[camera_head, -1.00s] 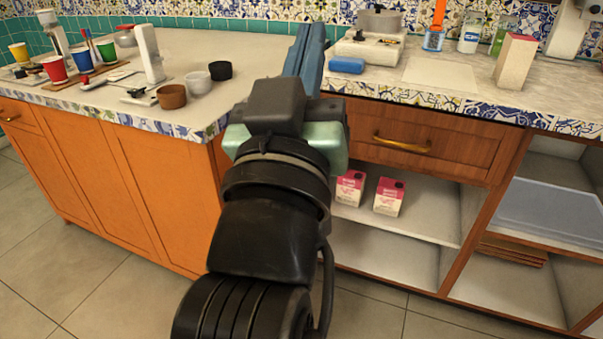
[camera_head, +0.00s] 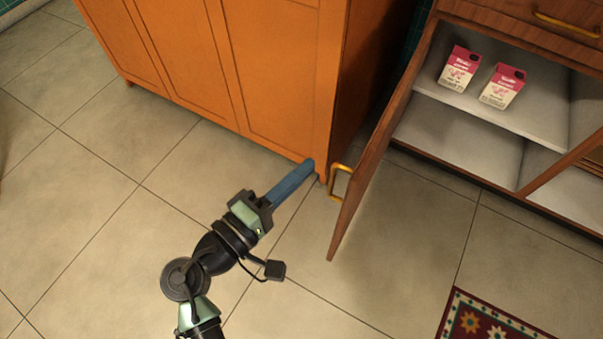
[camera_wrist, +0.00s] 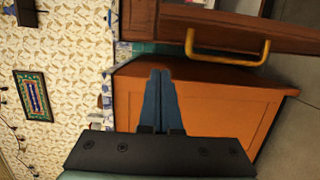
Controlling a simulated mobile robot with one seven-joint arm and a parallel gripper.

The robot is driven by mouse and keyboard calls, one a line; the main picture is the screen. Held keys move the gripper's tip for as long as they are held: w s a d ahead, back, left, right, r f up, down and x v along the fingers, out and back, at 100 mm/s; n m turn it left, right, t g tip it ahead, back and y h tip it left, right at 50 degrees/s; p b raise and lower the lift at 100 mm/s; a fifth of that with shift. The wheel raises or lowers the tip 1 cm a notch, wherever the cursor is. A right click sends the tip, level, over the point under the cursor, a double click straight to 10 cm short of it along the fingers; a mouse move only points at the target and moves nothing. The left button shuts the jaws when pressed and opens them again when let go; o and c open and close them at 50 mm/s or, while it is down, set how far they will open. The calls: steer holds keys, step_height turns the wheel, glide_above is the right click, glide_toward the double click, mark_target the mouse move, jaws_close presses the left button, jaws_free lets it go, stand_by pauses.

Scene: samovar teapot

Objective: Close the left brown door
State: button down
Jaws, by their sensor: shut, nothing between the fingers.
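The left brown door (camera_head: 368,170) stands wide open, swung out from the cabinet into the room. Its yellow handle (camera_head: 337,181) is on the face toward the orange cabinet. My gripper (camera_head: 309,167) is shut and empty, its blue fingers pointing up and right. In the head view its tips appear just left of the handle, with a small gap; I cannot tell the depth. In the wrist view the shut fingers (camera_wrist: 160,75) lie left of the handle (camera_wrist: 230,58) and below the door (camera_wrist: 235,22), apart from both.
The orange cabinet (camera_head: 275,75) stands left of the door, close behind my fingertips. The open compartment holds two pink-and-white cartons (camera_head: 459,67) on its shelf (camera_head: 535,125). A patterned rug (camera_head: 490,322) lies at lower right. The tiled floor around my arm is clear.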

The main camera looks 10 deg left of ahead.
mark_target(346, 171)
steer(key=w+d, duration=0.1)
steer(key=d, duration=0.1)
steer(key=w+d+b, duration=0.1)
steer(key=w+d, duration=0.1)
steer(key=w+d+b, duration=0.1)
steer(key=w+d, duration=0.1)
steer(key=shift+d+f, duration=0.1)
steer(key=shift+d, duration=0.05)
steer(key=shift+s+d+b, duration=0.15)
steer(key=shift+d+b, duration=0.15)
steer(key=shift+d, duration=0.15)
